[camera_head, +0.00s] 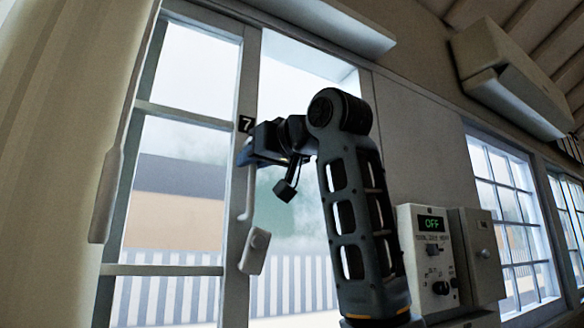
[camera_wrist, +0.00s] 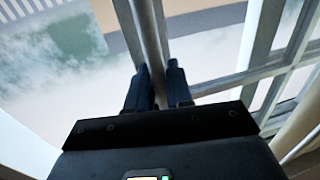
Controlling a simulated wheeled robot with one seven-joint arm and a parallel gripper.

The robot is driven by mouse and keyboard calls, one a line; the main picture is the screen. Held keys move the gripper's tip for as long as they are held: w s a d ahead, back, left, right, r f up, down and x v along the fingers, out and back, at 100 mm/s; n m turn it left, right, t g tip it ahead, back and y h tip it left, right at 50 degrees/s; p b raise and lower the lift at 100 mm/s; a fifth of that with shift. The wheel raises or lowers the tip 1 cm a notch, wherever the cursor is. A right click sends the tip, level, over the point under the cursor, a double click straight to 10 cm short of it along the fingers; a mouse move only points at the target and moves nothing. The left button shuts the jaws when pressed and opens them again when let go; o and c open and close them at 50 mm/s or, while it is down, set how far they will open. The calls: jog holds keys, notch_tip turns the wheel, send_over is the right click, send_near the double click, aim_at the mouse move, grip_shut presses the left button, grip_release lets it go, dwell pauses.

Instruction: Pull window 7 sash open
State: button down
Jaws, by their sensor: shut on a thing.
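The window 7 sash (camera_head: 232,195) is a white frame with several panes at the left of the head view. A black plate (camera_head: 245,124) on its right stile bears a white 7. A pale upright handle bar (camera_head: 248,195) runs down that stile. My gripper (camera_head: 248,155) is at the bar's upper part and is shut on it. In the wrist view, the handle bar (camera_wrist: 147,30) runs between the two dark fingers of my gripper (camera_wrist: 158,75). The fingers hide part of the bar. A small pale latch-like piece (camera_head: 256,250) sits below the handle.
A grey control box (camera_head: 432,255) with a green OFF display stands on the right. A white wall unit (camera_head: 505,75) hangs at the upper right. A pale curtain or wall (camera_head: 60,120) borders the window at left. More windows (camera_head: 510,215) line the right wall.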

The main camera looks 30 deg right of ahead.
aim_at(214, 161)
jog(key=shift+s+a, duration=0.1)
jog(key=shift+a, duration=2.55)
jog(key=c, duration=1.2)
grip_release()
jog(key=b+v, duration=0.2)
jog(key=v, duration=0.5)
jog(key=shift+s+d, duration=0.15)
jog(key=shift+s, duration=0.25)
